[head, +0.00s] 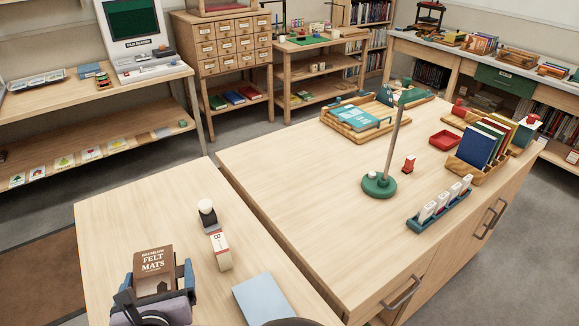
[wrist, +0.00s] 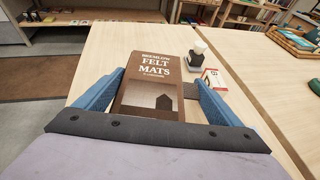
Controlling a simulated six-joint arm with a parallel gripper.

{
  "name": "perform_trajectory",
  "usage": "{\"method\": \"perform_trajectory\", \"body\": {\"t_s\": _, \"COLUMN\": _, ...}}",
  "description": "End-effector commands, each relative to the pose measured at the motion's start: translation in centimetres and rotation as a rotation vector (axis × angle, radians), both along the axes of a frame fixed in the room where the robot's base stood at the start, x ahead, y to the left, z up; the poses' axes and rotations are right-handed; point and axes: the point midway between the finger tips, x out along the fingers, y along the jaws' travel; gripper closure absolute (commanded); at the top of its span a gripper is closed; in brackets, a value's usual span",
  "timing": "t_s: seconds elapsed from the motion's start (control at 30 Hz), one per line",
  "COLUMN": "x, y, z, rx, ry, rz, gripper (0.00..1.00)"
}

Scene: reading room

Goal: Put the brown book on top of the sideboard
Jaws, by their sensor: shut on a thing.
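The brown book (head: 153,259), with "Felt Mats" on its cover, is between the blue fingers of my gripper (head: 158,279) at the lower left of the head view. In the wrist view the book (wrist: 155,68) fills the space between the fingers of my gripper (wrist: 157,98), which is shut on it. The book is over the near light-wood table (head: 140,215); I cannot tell whether it touches the top. A wide wooden cabinet with dark handles (head: 300,190), which looks like the sideboard, stands to the right.
On the near table are a white-knobbed stamp (head: 207,212), a white-and-red box (head: 220,249) and a pale blue book (head: 262,300). The cabinet carries a green-based lamp (head: 379,184), a blue card rack (head: 438,207), a book rack (head: 480,170) and a wooden tray (head: 350,127). Its front left top is clear.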

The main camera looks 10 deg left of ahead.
Motion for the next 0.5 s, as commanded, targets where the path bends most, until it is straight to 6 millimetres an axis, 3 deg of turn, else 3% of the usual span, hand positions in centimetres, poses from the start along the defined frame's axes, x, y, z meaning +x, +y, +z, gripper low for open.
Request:
{"method": "perform_trajectory", "body": {"t_s": 0.27, "x": 6.7, "y": -3.7, "z": -1.4, "rx": 0.005, "ry": -0.002, "rz": -0.140, "gripper": 0.42}}
{"method": "perform_trajectory", "body": {"t_s": 0.5, "x": 13.3, "y": -8.6, "z": -1.7, "rx": 0.007, "ry": -0.002, "rz": -0.292, "gripper": 0.42}}
